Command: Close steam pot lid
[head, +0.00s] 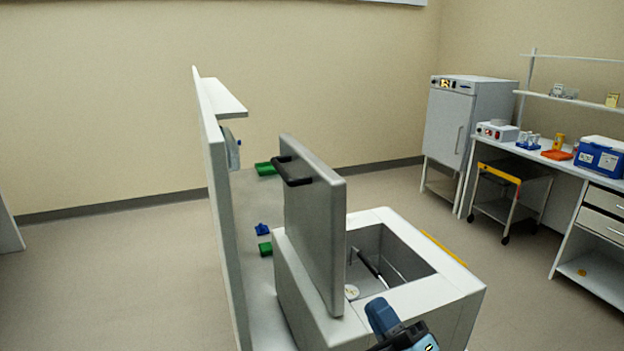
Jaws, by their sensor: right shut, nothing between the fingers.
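The steam pot (459,285) is a grey-white box with an open top, at the lower middle of the head view. Its lid (322,226) is a thick grey slab standing upright along the pot's left side. A black handle (291,171) is on the lid's left face, near the top. Inside the cavity I see a dark rod and a small pale round item. My right gripper (388,326) is at the bottom of the view, in front of the pot's near rim, apart from the lid. It is shut and empty. My left gripper is not in view.
A tall white panel (222,220) stands left of the pot. Green and blue small items (263,229) lie on the surface between them. At the right are a grey cabinet (450,125), a cart (510,190) and a bench with a blue box (598,158). Open floor lies behind.

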